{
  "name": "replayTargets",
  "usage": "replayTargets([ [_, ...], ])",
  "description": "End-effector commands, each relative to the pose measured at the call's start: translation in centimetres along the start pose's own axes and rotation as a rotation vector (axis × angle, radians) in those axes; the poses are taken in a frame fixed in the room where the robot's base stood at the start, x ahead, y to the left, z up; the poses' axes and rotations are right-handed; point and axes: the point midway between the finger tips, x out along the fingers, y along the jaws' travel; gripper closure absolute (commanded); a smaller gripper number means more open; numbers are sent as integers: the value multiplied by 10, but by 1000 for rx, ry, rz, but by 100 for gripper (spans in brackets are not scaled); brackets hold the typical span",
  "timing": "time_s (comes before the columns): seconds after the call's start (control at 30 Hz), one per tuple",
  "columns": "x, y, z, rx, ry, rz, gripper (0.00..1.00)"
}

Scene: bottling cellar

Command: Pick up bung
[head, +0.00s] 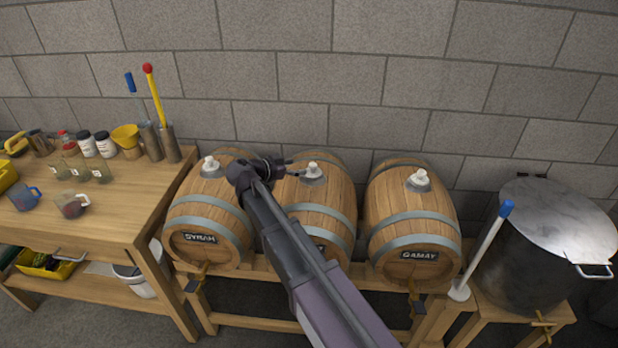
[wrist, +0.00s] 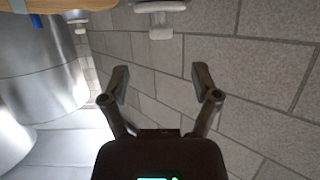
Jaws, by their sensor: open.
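Three white bungs sit upright in the tops of the barrels: one on the Syrah barrel (head: 209,164), one on the middle barrel (head: 313,169) and one on the Gamay barrel (head: 419,178). A white bung (wrist: 160,10) shows at the top, beyond the fingertips and inverted; a smaller one (wrist: 78,22) is farther off. My arm hides part of the middle barrel.
A wooden workbench (head: 110,215) with jars, cups and tools stands at left. A large metal pot with a lid (head: 555,225) stands at right, beside a blue-handled rod (head: 490,245). The block wall (head: 300,70) is close behind the barrels.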

Motion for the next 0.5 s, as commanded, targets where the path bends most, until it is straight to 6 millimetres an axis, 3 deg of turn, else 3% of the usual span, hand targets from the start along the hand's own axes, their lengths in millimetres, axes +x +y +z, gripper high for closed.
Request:
replayTargets([
  [0.2,22,0,1,0,0,0,21],
  [0.5,24,0,0,0,0,0,21],
])
